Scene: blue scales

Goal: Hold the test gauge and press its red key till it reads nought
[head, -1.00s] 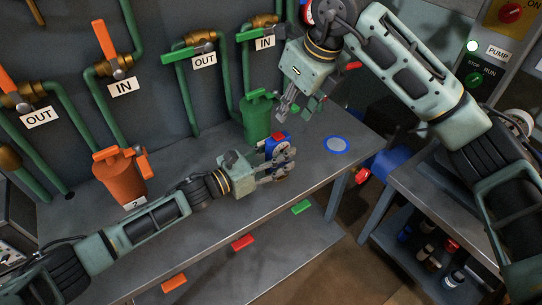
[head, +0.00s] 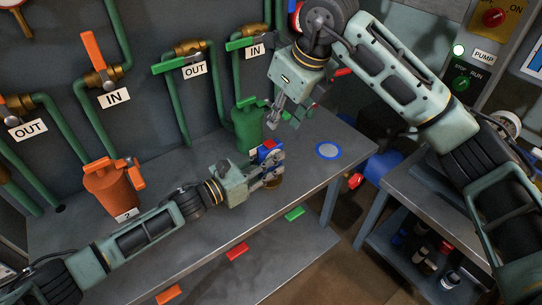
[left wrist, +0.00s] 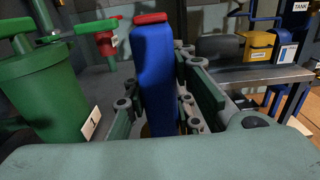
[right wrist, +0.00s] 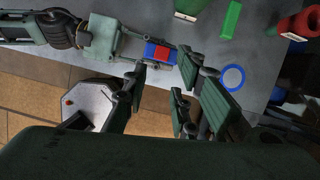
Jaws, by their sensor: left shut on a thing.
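The test gauge is a blue upright block (head: 264,154) with a red key (head: 268,144) on top. My left gripper (head: 270,172) is shut on it above the bench; the left wrist view shows the blue body (left wrist: 155,75) between the fingers and the red key (left wrist: 151,18) on top. My right gripper (head: 287,118) hangs above and slightly right of the gauge, apart from it. In the right wrist view its fingers (right wrist: 175,95) are spread and empty, with the red key (right wrist: 162,53) beyond them. I cannot see the gauge's reading.
A green canister (head: 248,128) stands close behind the gauge, and an orange canister (head: 112,187) stands at the left. A blue-rimmed disc (head: 328,151) lies on the bench to the right. Valves and pipes line the back wall. The bench's front edge is near the left arm.

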